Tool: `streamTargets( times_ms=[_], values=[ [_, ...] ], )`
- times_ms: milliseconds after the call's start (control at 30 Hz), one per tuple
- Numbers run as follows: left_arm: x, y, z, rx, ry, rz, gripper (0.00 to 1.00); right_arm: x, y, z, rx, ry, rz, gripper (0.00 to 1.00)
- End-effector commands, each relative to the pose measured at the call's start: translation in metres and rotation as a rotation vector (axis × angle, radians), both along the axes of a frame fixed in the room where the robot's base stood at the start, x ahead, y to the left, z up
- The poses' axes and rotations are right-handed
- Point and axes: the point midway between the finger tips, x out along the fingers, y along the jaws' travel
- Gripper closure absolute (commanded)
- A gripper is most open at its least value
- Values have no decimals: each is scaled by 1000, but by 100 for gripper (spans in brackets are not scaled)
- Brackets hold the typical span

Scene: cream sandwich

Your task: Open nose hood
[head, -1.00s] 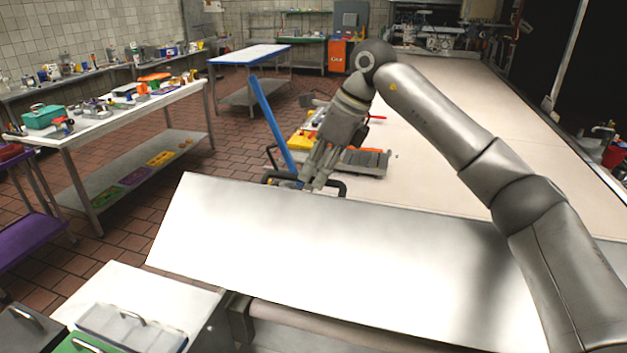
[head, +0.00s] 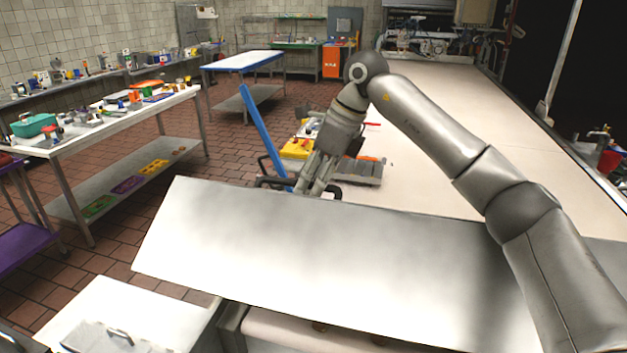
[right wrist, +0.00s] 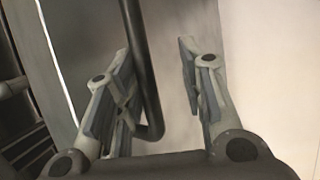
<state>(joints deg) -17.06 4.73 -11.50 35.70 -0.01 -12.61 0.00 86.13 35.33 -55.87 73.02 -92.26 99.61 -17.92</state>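The nose hood appears to be the broad, shiny metal panel (head: 330,250), which slopes across the front of the head view. A black bar handle (head: 333,193) shows at its far edge. My right gripper (head: 312,188) reaches down to this handle from above. In the right wrist view my right gripper (right wrist: 157,50) has its two fingers apart. The dark handle bar (right wrist: 137,60) runs between them, close to the left finger, and its bent end passes behind that finger. I cannot tell whether they touch. My left gripper is not in view.
A blue bar (head: 262,133) rises just left of my right gripper. A grey tray with yellow and orange items (head: 362,172) lies beyond. The long pale belt (head: 450,110) stretches away, mostly clear. A worktable with several items (head: 110,122) stands left across open brick floor.

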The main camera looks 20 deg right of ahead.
Motion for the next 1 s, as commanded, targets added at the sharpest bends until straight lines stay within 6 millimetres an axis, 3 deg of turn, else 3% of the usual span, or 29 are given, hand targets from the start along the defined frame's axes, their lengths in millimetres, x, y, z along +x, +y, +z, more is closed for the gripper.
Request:
streamTargets(
  times_ms=[367,800,1000],
  values=[
    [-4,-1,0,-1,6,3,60,-1,-1,11,4,-7,3,65],
    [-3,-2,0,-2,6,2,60,-16,-31,91,4,-7,0,65],
    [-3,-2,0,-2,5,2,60,-20,-39,110,1,-4,2,65]
  ],
)
